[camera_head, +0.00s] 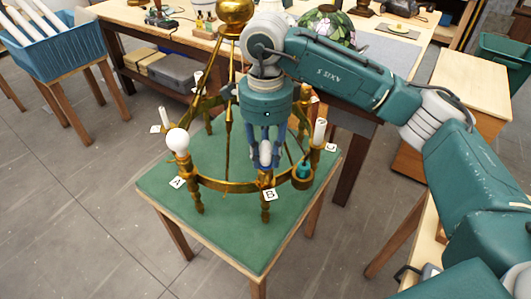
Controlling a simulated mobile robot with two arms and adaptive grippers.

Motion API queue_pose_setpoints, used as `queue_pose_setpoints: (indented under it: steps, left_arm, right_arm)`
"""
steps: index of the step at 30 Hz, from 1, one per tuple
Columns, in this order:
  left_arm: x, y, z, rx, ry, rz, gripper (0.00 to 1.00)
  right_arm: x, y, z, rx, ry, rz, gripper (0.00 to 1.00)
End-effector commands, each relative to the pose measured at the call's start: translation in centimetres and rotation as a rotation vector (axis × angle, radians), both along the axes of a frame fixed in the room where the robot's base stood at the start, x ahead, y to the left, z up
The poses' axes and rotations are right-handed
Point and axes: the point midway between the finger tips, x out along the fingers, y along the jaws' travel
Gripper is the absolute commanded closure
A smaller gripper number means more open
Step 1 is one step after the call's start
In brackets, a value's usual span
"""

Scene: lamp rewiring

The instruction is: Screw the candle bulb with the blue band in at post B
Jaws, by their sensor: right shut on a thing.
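My right gripper (266,158) comes down from above and is shut on a white candle bulb (265,153) directly over post B of the brass chandelier. The fingers cover much of the bulb, and I cannot make out its blue band. The bulb's lower end is at the top of post B, but I cannot tell how far it is seated. The label B (269,195) hangs at the front of the chandelier ring. Post A, at the left with its label A (177,183), carries a round white bulb (177,140). My left gripper is not in view.
The brass chandelier (233,186) stands on a green-topped table (230,228). A white candle sleeve (319,131) stands at its right, near a teal piece (304,169). A workbench (160,32) runs behind, with a stained-glass lamp shade (328,25). A blue bin (65,52) is at left.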

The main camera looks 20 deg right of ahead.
Motion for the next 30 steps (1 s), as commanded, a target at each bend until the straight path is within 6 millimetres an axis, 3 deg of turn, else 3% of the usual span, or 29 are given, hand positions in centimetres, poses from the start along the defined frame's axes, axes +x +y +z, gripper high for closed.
queue_pose_setpoints:
  steps: [5, 15, 25, 26, 28, 30]
  left_arm:
    - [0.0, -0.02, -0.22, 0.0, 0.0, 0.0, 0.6]
    - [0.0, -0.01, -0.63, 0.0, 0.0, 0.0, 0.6]
    - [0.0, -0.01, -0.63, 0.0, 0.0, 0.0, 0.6]
    - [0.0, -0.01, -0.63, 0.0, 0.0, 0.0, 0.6]
    - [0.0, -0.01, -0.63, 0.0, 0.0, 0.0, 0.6]
    - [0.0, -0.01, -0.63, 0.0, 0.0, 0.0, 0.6]
  right_arm:
    - [0.1, -0.07, 0.03, -0.001, -0.004, -0.118, 1.0]
    - [0.07, -0.07, 0.0, -0.001, -0.003, -0.633, 1.0]
    - [0.05, -0.08, 0.01, -0.001, -0.003, -0.702, 1.0]
    - [0.05, -0.08, 0.01, -0.001, -0.003, -0.702, 0.68]
    - [0.04, -0.06, 0.0, -0.001, -0.003, -0.701, 0.54]
    - [0.04, -0.05, -0.01, -0.001, -0.002, -0.7, 0.52]
